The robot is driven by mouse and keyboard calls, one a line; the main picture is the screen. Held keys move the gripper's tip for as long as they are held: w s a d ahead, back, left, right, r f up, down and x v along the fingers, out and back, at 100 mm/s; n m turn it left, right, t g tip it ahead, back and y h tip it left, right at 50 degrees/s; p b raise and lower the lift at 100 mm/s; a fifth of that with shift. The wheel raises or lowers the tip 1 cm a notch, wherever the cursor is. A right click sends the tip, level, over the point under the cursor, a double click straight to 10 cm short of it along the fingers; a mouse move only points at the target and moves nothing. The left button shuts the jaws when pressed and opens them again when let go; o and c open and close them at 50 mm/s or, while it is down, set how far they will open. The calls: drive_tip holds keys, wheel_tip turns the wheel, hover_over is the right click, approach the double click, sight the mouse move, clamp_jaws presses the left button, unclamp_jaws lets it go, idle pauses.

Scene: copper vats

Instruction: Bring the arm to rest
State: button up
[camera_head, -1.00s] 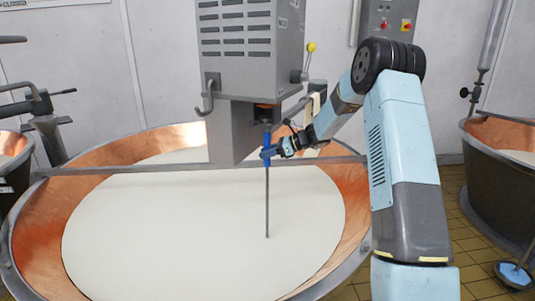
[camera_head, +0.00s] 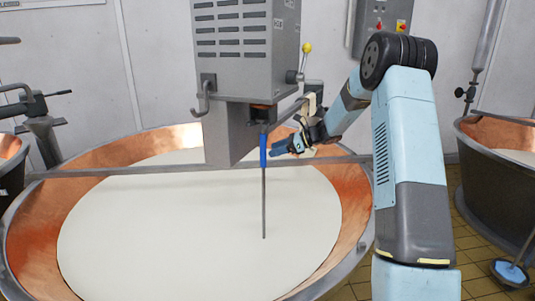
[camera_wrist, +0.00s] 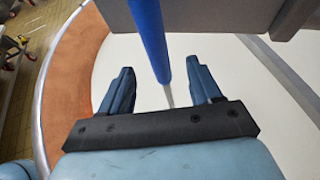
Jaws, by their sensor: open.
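My gripper (camera_head: 281,149) is open and empty, just right of a thin rod with a blue handle (camera_head: 263,150) in the head view. In the wrist view my gripper (camera_wrist: 160,92) shows its two blue fingers spread apart, and the blue handle (camera_wrist: 148,35) stands beyond them, seen between the fingers. The rod hangs upright under the grey mixer housing (camera_head: 246,50), its lower end over the white liquid (camera_head: 190,230) in the copper vat (camera_head: 35,235). My arm is bent at the elbow, reaching left over the vat's right rim.
A grey crossbar (camera_head: 130,172) spans the vat close to my gripper. A lever with a yellow knob (camera_head: 307,47) juts from the housing. A second vat (camera_head: 480,165) stands at the right, with tiled floor between. A wall control box (camera_head: 385,25) is behind my arm.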

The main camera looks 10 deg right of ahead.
drive_tip(key=v, duration=0.7)
drive_tip(key=s+a+r+n+g+h, duration=0.15)
drive_tip(key=s+r+n, duration=0.25)
drive_tip(key=s, duration=0.4)
drive_tip(key=s+a+r+n+h, duration=0.2)
drive_tip(key=s+r+n+h, duration=0.15)
drive_tip(key=s, duration=0.55)
drive_tip(key=s+a+r+n+h, duration=0.2)
drive_tip(key=s+r+n, duration=0.2)
drive_tip(key=s, duration=0.4)
drive_tip(key=s+d+n+t+h, duration=0.1)
drive_tip(key=s+n+h, duration=0.1)
drive_tip(key=s, duration=0.5)
drive_tip(key=s+d+n+t+h, duration=0.1)
drive_tip(key=s+n, duration=0.3)
drive_tip(key=s, duration=0.4)
drive_tip(key=s+d+n+t+h, duration=0.1)
drive_tip(key=s+d+n+h, duration=0.1)
drive_tip(key=s+n, duration=0.2)
drive_tip(key=s, duration=0.3)
drive_tip(key=shift+s+d+h, duration=0.25)
drive_tip(key=shift+s+h, duration=0.15)
